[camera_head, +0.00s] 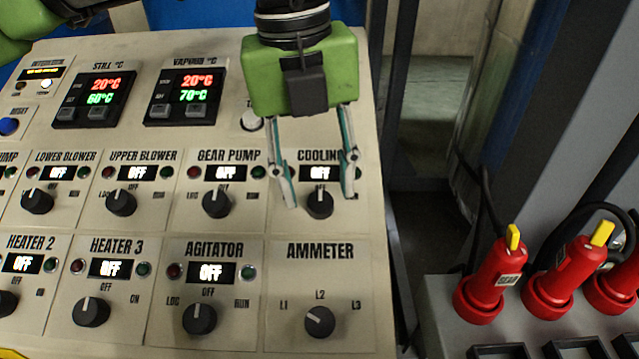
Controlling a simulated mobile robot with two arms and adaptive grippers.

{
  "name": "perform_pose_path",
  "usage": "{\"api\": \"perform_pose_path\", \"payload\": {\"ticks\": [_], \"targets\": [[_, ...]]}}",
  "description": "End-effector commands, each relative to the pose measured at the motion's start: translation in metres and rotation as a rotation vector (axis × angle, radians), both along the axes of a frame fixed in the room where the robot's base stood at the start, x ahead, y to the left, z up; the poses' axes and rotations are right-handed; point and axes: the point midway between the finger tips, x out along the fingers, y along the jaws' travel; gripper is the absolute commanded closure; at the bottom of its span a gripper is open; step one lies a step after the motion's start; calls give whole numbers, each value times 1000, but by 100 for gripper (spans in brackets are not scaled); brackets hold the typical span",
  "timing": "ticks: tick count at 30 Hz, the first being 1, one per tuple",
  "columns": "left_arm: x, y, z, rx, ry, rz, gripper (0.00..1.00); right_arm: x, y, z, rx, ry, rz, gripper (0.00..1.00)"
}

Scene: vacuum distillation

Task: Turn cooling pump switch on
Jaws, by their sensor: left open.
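The cooling pump switch (320,203) is a black rotary knob at the right end of the middle row of the control panel (340,235). Its display (320,173) above reads OFF, and the label over it is partly covered, showing "COOLING". My left gripper (318,200) comes down from the top with its green body over the panel. Its two thin fingers are open, one on each side of the knob. My right gripper is not in view.
The gear pump knob (217,203) is close to the left finger. The ammeter knob (320,321) lies below and the agitator knob (200,318) below left. Several red plugs (493,285) with yellow tabs stand on a grey box at the lower right.

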Motion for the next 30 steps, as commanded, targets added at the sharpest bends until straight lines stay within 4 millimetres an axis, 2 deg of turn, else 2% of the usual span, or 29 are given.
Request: {"api": "perform_pose_path", "payload": {"ticks": [6,16,17,18,21,30], "targets": [[1,-2,-21,-1,0,0,60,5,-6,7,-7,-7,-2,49],[1,-3,-25,-2,0,0,60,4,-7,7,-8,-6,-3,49],[1,-3,-25,-2,0,0,65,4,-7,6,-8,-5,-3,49],[1,-3,-25,-2,0,0,75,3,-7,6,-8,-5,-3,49],[1,-3,-25,-2,0,0,98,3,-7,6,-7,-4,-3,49],[1,-4,-25,4,0,-17,98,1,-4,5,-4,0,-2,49]]}}
